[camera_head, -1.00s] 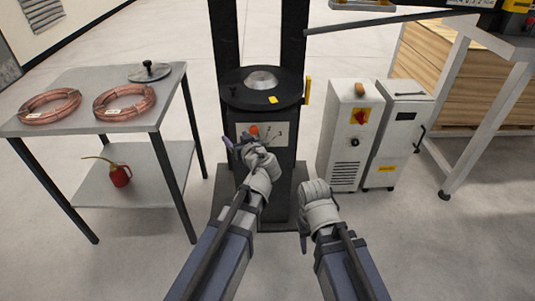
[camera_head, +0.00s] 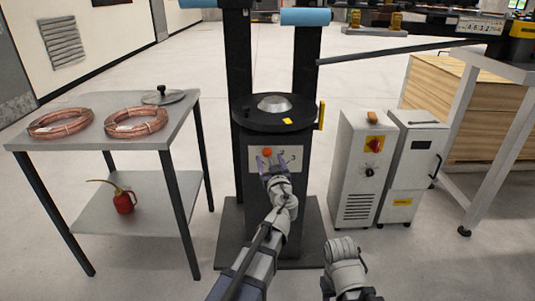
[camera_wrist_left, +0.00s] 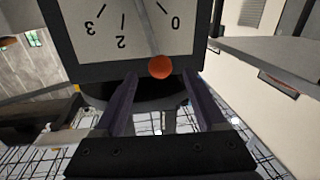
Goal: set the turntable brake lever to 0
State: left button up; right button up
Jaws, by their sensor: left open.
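The brake lever has an orange knob (camera_head: 267,152) in front of a pale number plate (camera_head: 288,158) on the black turntable stand (camera_head: 273,118). In the left wrist view, the plate appears upside down with 0, 2 and 3 readable. The grey lever (camera_wrist_left: 149,30) lies between 0 and 2, and no 1 is visible. Its knob (camera_wrist_left: 160,67) appears between the fingertips of my open left gripper (camera_wrist_left: 160,75); contact cannot be told. In the head view, my left gripper (camera_head: 272,167) is just below the knob. My right gripper (camera_head: 328,288) is low and partly cut off.
A grey table (camera_head: 187,118) with copper coils (camera_head: 136,122) stands left, with a red oil can (camera_head: 124,201) on its lower shelf. Grey-white cabinets (camera_head: 357,185) stand right of the stand. A long dark bar (camera_head: 390,50) crosses the upper right. The floor between table and stand is open.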

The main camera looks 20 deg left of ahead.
aim_at(268, 155)
pick_arm(q)
jog(key=x, duration=0.5)
jog(key=shift+w+a, duration=0.15)
jog(key=shift+w, duration=0.15)
grip_shut()
dwell(1.0)
